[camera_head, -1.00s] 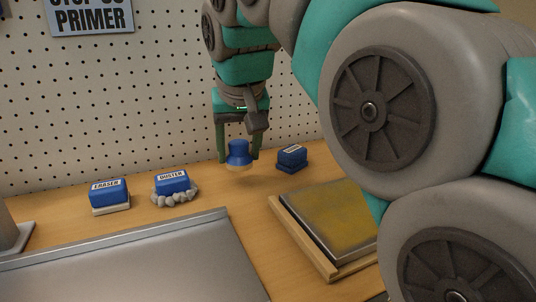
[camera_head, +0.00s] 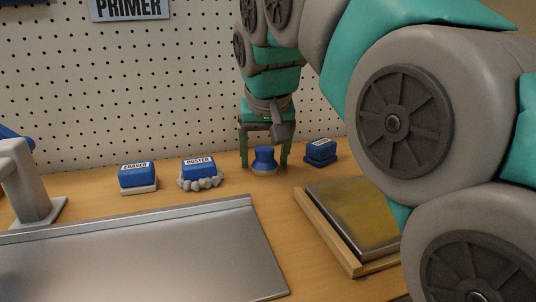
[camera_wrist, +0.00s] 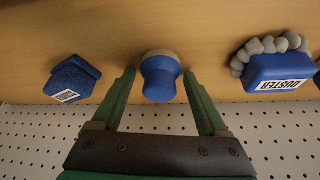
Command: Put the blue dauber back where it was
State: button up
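The blue dauber (camera_head: 264,160) stands upright on the wooden bench, between the duster and another blue block. It has a waisted blue body and a pale base. My gripper (camera_head: 265,162) is lowered around it, pointing down, with one green finger on each side. In the wrist view the dauber (camera_wrist: 160,78) sits between the spread fingers of my gripper (camera_wrist: 158,82), with a clear gap on both sides. The gripper is open and touches nothing that I can see.
The duster (camera_head: 199,170) and the eraser (camera_head: 138,178) stand to the left. A dark blue block (camera_head: 320,152) stands close on the right. A yellow-stained plate in a wooden frame (camera_head: 312,220) and a metal sheet (camera_head: 150,262) lie in front. Pegboard (camera_head: 180,80) rises behind.

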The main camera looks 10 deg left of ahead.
jog(key=shift+o, duration=0.8)
jog(key=shift+r, duration=0.25)
jog(key=p+v, duration=0.2)
jog(key=v, duration=1)
jog(key=shift+p, duration=0.3)
jog(key=shift+s+f, duration=0.1)
jog(key=shift+s, duration=0.05)
